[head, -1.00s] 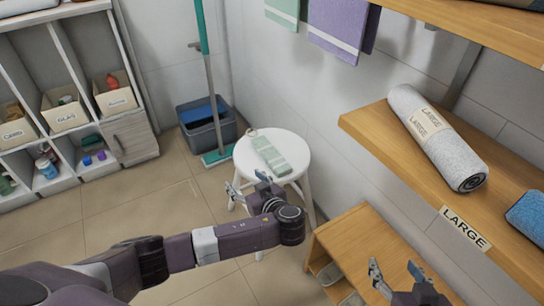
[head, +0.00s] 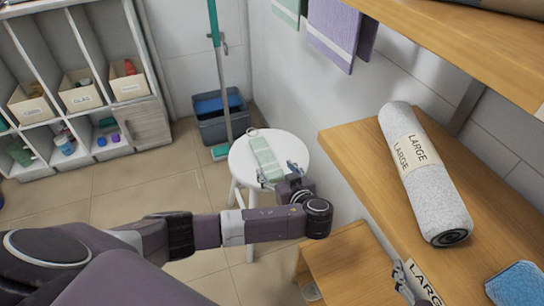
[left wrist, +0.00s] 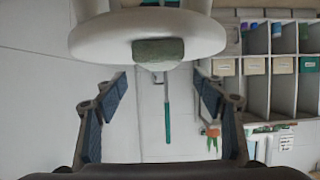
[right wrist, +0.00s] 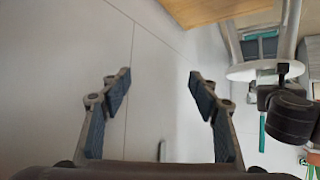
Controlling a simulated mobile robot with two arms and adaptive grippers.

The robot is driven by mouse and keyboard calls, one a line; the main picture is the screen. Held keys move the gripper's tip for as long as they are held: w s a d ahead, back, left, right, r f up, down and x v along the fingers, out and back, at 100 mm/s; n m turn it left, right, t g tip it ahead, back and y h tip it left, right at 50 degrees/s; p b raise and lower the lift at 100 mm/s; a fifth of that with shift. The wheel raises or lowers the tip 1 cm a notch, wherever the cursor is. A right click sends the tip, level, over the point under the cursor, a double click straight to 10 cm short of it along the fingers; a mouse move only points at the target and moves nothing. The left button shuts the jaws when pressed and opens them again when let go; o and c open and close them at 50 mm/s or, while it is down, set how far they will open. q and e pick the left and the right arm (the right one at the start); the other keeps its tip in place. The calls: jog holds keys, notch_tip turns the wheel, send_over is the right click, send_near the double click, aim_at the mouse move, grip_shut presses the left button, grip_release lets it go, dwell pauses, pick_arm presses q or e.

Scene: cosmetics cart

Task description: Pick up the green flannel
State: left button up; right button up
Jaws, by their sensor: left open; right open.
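A folded light green flannel (head: 265,157) with pale stripes lies on the round white stool (head: 240,160). In the left wrist view the flannel's end (left wrist: 158,50) shows on the stool top (left wrist: 95,38). My left gripper (head: 279,173) is open and empty at the stool's near edge, just short of the flannel in the head view. The left wrist view shows its two fingers (left wrist: 160,95) apart with nothing between them. My right gripper (right wrist: 160,90) is open and empty. In the head view only part of it shows at the lower right, by the shelf edge.
A wooden shelf (head: 365,145) with a rolled grey towel (head: 445,200) and a blue towel (head: 517,284) juts out at right. A low wooden unit (head: 345,265) stands below it. A grey bucket (head: 222,125) and a mop stand behind the stool. Green and purple towels (head: 333,28) hang above.

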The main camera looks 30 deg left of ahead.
aim_at(268, 161)
pick_arm(q)
jog(key=shift+x, duration=1.15)
jog(key=b+x, duration=0.2)
jog(key=x, duration=0.3)
pick_arm(e)
jog(key=w+a+r+t+y, duration=0.1)
jog(key=w+r+t, duration=0.1)
jog(key=r, duration=0.4)
jog(key=w+a+r+t, duration=0.2)
jog(key=w+r+t, duration=0.1)
jog(key=r, duration=0.3)
jog(key=shift+t+y, duration=0.4)
jog(key=shift+t, duration=0.4)
pick_arm(q)
jog(key=shift+c, duration=0.2)
pick_arm(e)
jog(key=shift+r, duration=0.1)
pick_arm(q)
jog(key=c, duration=1.2)
jog(key=shift+r, duration=0.15)
